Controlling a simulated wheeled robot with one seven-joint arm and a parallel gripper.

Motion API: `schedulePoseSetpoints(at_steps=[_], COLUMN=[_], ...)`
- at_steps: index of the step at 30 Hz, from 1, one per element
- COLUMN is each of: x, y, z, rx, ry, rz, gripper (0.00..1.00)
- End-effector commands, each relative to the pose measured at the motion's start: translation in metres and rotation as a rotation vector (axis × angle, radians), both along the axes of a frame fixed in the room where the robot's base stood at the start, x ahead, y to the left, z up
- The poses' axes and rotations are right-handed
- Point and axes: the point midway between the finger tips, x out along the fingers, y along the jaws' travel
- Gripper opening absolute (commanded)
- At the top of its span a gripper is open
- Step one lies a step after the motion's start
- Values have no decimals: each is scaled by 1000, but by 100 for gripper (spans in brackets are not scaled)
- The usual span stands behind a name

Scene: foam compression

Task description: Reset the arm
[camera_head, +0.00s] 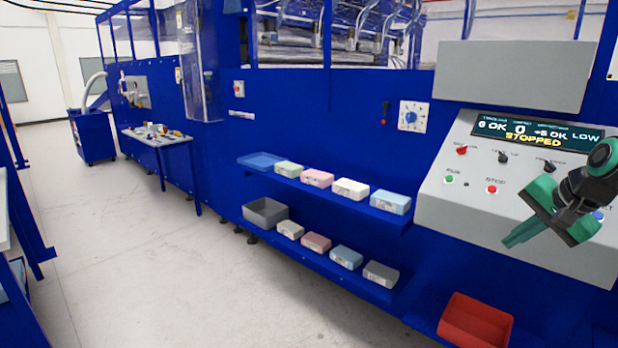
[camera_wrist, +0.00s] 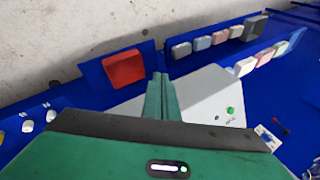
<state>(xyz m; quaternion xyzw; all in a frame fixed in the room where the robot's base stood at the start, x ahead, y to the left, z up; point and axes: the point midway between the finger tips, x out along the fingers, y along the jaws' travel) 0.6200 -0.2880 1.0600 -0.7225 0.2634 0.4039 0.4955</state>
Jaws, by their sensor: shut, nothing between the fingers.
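My gripper (camera_head: 513,238) is at the right of the head view, in front of the grey control panel (camera_head: 440,205). It is green and dark, and its fingers are shut with nothing between them. In the wrist view the green fingers (camera_wrist: 161,92) lie together, with part of the panel (camera_wrist: 205,95) behind them. The panel's display (camera_head: 535,133) reads "STOPPED". A green button (camera_head: 449,179) and a red button (camera_head: 491,189) sit below it, clear of the fingers. The arm covers part of the panel's right side.
Two blue shelves (camera_head: 330,196) left of the panel carry several foam blocks, a blue tray (camera_head: 260,161) and a grey bin (camera_head: 265,212). A red bin (camera_head: 475,320) sits low below the panel. It also shows in the wrist view (camera_wrist: 125,69). The floor (camera_head: 150,270) at left is clear.

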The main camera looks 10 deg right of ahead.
Motion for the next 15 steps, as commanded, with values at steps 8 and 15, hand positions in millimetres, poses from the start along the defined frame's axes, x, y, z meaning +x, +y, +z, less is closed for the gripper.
schedulePoseSetpoints(at_steps=[8, 15], x=[-94, -173], y=[74, 106], z=[-51, -79], rx=[-140, -184], ry=[292, 479], rz=[317, 542], gripper=[0, 0])
